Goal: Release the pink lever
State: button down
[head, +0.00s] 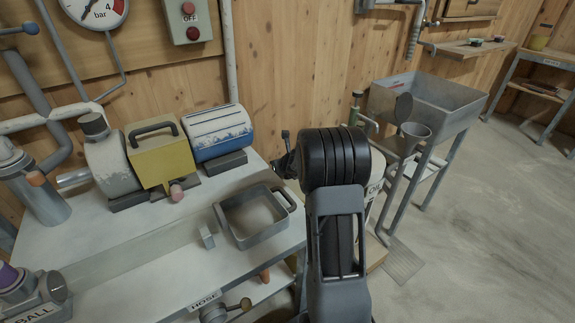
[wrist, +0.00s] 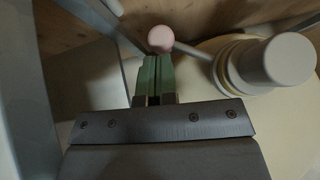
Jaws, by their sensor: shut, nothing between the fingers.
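The pink lever shows in the wrist view as a round pale pink knob (wrist: 160,38) on a thin grey rod. The rod runs right to a pale stepped cylinder (wrist: 272,64). My gripper (wrist: 152,62), with green fingers, is shut and empty. Its tips point at the knob and lie just below it in the picture; I cannot tell whether they touch. In the head view my own arm hides the gripper, and I cannot make out this lever there.
In the head view, a bench (head: 130,235) at left carries a yellow guard (head: 155,155), a blue motor (head: 218,133) and a grey tray (head: 262,238). A metal sink (head: 440,105) stands behind my arm to the right. The floor at right is clear.

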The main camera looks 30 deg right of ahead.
jog(key=d+p+v, duration=0.1)
jog(key=p+v, duration=0.2)
jog(key=v, duration=0.9)
jog(key=shift+s+a, duration=0.2)
jog(key=shift+a, duration=0.2)
jog(key=shift+r, duration=0.15)
